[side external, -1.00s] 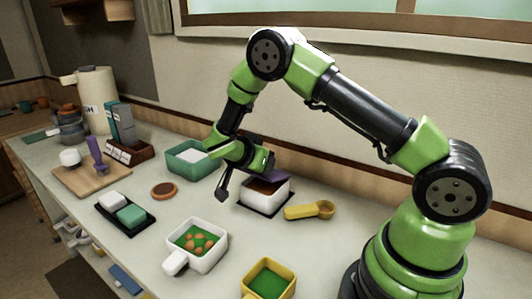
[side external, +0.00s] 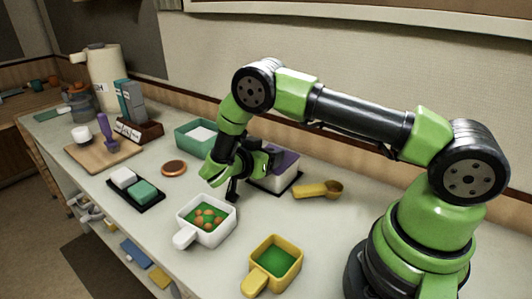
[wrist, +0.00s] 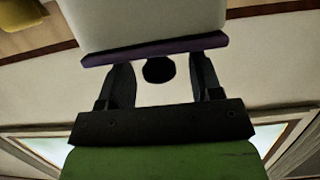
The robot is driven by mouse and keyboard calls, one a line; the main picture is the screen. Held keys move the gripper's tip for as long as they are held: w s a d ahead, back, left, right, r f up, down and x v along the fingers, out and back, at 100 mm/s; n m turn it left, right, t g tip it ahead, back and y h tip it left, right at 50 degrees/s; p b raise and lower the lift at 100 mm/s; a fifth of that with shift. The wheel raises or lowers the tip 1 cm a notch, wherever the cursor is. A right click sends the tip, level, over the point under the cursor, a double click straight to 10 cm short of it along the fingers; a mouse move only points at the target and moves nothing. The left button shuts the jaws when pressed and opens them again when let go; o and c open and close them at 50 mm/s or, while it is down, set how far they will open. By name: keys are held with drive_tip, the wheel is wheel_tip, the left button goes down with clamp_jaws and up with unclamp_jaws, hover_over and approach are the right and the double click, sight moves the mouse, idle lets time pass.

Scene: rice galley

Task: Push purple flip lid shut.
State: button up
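The white box (side external: 268,182) with the purple flip lid (side external: 287,160) stands on a dark mat near the wall. In the wrist view, the picture is upside down; the lid's edge (wrist: 155,48) lies across the top of the box (wrist: 145,22), seemingly close against it. Any small gap is hard to judge. My gripper (side external: 236,185) is at the box's left front in the side view, partly covering it. In the wrist view, my gripper's fingers (wrist: 162,82) are spread apart with nothing held, tips close to the lid's edge. Contact is unclear.
A yellow scoop (side external: 318,190) lies right of the box. A white handled container (side external: 186,236) and a yellow one (side external: 257,277) stand in front. A teal tub (side external: 184,139) stands behind left. A brown disc (side external: 174,168) and a black tray (side external: 150,203) lie left.

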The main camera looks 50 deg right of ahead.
wheel_tip(320, 180, up, 10)
drive_tip(key=shift+f, duration=0.1)
idle(0.6)
